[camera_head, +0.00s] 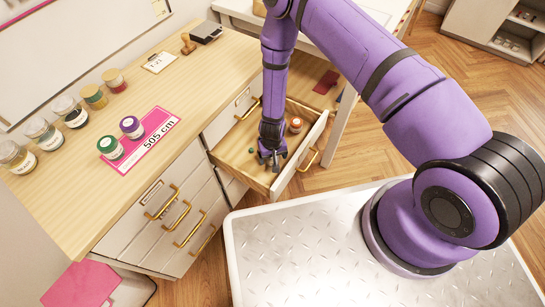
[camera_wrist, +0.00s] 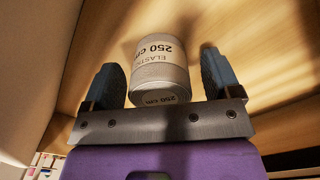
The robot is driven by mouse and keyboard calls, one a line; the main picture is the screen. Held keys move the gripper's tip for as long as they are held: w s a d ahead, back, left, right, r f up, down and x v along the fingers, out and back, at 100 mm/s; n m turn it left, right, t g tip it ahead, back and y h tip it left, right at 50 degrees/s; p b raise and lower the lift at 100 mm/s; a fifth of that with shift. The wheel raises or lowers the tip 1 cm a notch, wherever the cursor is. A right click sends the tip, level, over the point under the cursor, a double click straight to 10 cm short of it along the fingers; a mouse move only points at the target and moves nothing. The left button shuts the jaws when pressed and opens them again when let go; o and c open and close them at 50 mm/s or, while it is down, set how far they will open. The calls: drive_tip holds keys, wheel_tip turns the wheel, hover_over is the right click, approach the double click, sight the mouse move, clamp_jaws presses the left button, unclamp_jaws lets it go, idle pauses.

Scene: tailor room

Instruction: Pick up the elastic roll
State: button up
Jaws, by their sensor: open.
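The elastic roll (camera_wrist: 162,65) is a pale grey cylinder labelled "ELASTIC 250 cm". In the wrist view it lies between the two fingers of my gripper (camera_wrist: 163,84), with one dark finger on each side. The fingers are open; a gap shows on the right, and I cannot tell whether the left finger touches. In the head view my gripper (camera_head: 271,158) reaches down into the open drawer (camera_head: 236,157). I cannot make out the roll in that view; the gripper seems to cover it.
The drawer's front wall (camera_head: 301,155) is close. Several jars and a pink card (camera_head: 141,148) sit on the wooden worktop (camera_head: 175,85).

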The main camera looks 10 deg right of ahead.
drive_tip(key=c, duration=1)
drive_tip(key=shift+r, duration=0.15)
